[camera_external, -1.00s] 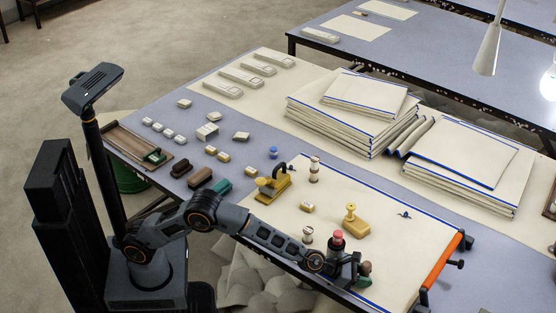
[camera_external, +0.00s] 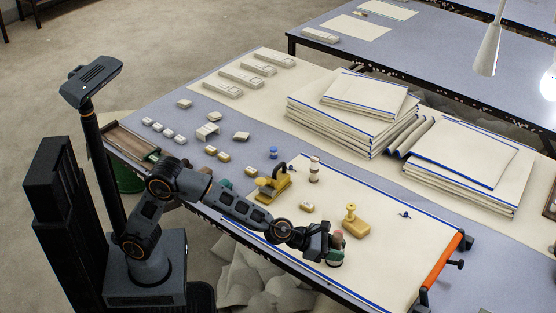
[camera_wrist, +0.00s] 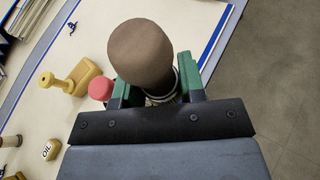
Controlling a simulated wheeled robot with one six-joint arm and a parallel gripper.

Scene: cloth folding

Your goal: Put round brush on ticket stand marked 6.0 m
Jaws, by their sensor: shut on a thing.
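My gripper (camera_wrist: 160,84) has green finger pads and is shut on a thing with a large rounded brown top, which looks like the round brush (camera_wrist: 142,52). The wrist view shows the brown top standing up between the fingers; its lower end is mostly hidden. In the external view my gripper (camera_external: 335,254) is over the front edge area of the cream work sheet (camera_external: 395,270). I cannot tell how far the brush is above the surface. Small pale stands (camera_external: 207,131) are at the left of the table, but no 6.0 m marking is readable.
A yellow handled tool (camera_external: 355,223) is close behind my gripper. A red knob (camera_wrist: 101,89) shows beside my left finger. A round OIL pot (camera_wrist: 47,150) is farther left. Stacked cloths (camera_external: 350,125) stand behind.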

